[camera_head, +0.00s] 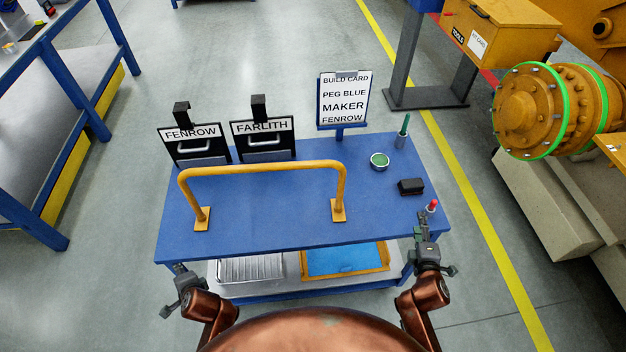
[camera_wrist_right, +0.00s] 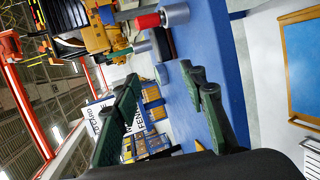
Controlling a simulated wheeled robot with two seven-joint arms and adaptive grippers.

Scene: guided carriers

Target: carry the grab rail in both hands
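The grab rail (camera_head: 262,169) is a yellow bar bent into a wide arch. It stands upright on the blue table (camera_head: 270,236) on two square foot plates, the left one (camera_head: 202,219) and the right one (camera_head: 338,210). My right gripper (camera_head: 425,222) is at the table's right front corner, to the right of the rail and apart from it. In the right wrist view its two green fingers (camera_wrist_right: 162,82) are spread with nothing held between them. My left gripper (camera_head: 180,268) is at the left front corner, apart from the rail. Its fingers are too small to read.
Signs FENROW (camera_head: 191,133) and FARLITH (camera_head: 262,127) stand at the table's back, beside a build card (camera_head: 344,98). A green-filled cup (camera_head: 379,161), a black block (camera_head: 411,187) and a red-topped item (camera_head: 432,206) are on the right. A lower shelf holds trays (camera_head: 303,264).

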